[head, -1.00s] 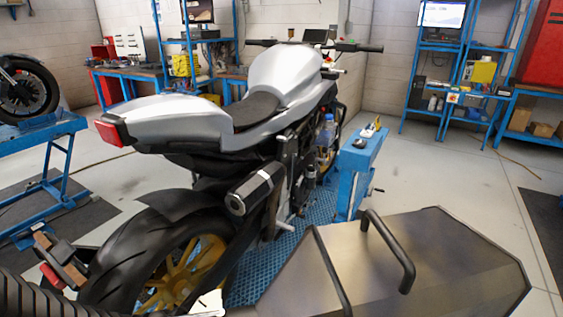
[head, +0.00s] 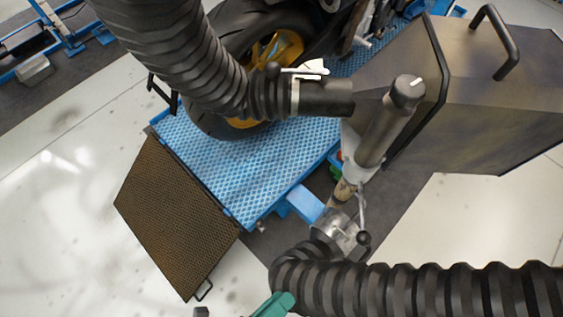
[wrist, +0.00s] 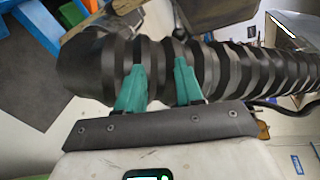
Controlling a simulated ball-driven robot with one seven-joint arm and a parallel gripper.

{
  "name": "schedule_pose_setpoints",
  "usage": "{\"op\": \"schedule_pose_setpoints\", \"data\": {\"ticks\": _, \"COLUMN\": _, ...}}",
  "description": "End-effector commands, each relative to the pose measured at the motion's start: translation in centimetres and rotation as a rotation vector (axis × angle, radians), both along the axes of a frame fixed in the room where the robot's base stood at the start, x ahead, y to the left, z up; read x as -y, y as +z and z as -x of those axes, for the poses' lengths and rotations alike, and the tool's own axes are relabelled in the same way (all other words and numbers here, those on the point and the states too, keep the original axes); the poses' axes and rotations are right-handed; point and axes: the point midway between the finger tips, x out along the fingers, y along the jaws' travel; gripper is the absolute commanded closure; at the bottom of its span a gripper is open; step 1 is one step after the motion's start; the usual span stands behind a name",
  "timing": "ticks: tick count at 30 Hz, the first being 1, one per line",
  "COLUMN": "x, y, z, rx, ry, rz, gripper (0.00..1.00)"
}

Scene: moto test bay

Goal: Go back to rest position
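My gripper (wrist: 160,88) shows in the wrist view with two teal fingers set apart and nothing held between them. A thick black ribbed hose (wrist: 228,75) runs across the view behind the fingers; whether they touch it I cannot tell. In the head view only one teal piece of my gripper (head: 274,306) shows at the bottom edge, just below the ribbed hose (head: 420,290). The rest of the gripper is hidden or out of frame.
The blue lift platform (head: 225,165), a brown ramp (head: 170,215) and a metal cabinet (head: 490,100) stand close.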

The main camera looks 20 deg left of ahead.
Motion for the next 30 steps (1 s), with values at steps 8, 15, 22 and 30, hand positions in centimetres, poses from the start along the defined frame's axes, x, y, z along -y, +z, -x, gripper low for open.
{"op": "schedule_pose_setpoints", "data": {"ticks": 8, "x": 0.6, "y": -0.8, "z": -2.1, "rx": -0.005, "ry": 0.142, "rz": 0.07, "gripper": 0.64}}
{"op": "schedule_pose_setpoints", "data": {"ticks": 15, "x": 1.4, "y": -2.0, "z": -4.9, "rx": -0.027, "ry": 0.35, "rz": 0.183, "gripper": 0.64}}
{"op": "schedule_pose_setpoints", "data": {"ticks": 22, "x": 3.0, "y": -4.0, "z": -8.2, "rx": -0.099, "ry": 0.671, "rz": 0.395, "gripper": 0.64}}
{"op": "schedule_pose_setpoints", "data": {"ticks": 30, "x": 7.9, "y": -7.4, "z": -10.6, "rx": -0.316, "ry": 1.115, "rz": 0.739, "gripper": 0.64}}
